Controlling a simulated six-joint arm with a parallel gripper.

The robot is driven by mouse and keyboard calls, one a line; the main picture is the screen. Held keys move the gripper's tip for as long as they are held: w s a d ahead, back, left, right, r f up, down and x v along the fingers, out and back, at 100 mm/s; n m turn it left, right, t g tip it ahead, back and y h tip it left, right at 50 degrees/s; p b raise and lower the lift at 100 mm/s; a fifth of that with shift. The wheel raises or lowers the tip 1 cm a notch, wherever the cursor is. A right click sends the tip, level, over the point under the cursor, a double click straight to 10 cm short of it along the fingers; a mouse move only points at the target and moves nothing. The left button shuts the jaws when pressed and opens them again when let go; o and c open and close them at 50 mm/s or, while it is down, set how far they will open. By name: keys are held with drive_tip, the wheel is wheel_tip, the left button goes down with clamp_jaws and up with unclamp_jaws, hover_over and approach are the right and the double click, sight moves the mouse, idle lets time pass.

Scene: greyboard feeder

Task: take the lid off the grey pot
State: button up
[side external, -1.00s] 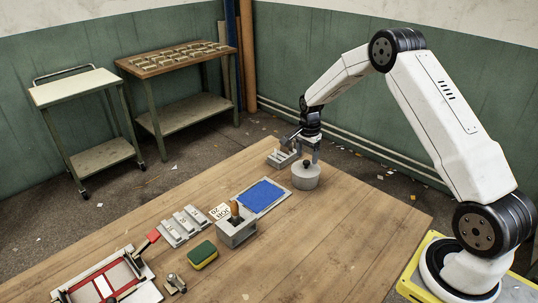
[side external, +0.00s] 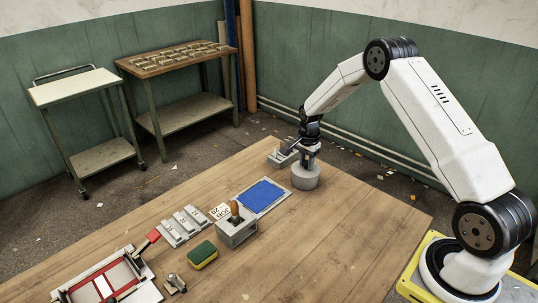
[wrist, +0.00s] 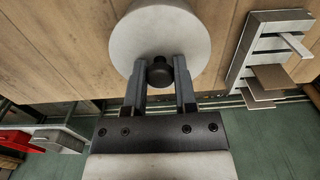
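The grey pot (side external: 306,180) stands upright near the far end of the wooden table, with its lid in place. In the wrist view its round pale lid (wrist: 150,22) fills the top middle, with a dark knob (wrist: 160,71) at the near side. My gripper (wrist: 160,66) is down over the pot, with one finger on each side of the knob. The fingers are very close to the knob; whether they touch it I cannot tell. In the side view my gripper (side external: 309,155) hides the knob.
A grey slotted tray (side external: 281,157) stands just behind the pot. A blue pad (side external: 262,195), a grey box with a brown handle (side external: 236,229), a sponge (side external: 203,254), grey blocks (side external: 181,225) and a red frame fixture (side external: 105,285) lie nearer. The table's right side is clear.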

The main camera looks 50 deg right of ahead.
sight(307, 162)
clamp_jaws()
drive_tip(key=shift+r, duration=0.15)
drive_tip(key=shift+r, duration=0.4)
drive_tip(key=r, duration=0.2)
drive_tip(key=shift+s+r, duration=0.2)
drive_tip(key=shift+r, duration=0.1)
drive_tip(key=s+a+r, duration=0.2)
drive_tip(key=s+r, duration=0.2)
drive_tip(key=s, duration=0.2)
drive_tip(key=s+a+r, duration=0.2)
drive_tip(key=s+r, duration=0.3)
drive_tip(key=s, duration=0.2)
drive_tip(key=shift+a+r, duration=0.15)
drive_tip(key=shift+a, duration=0.1)
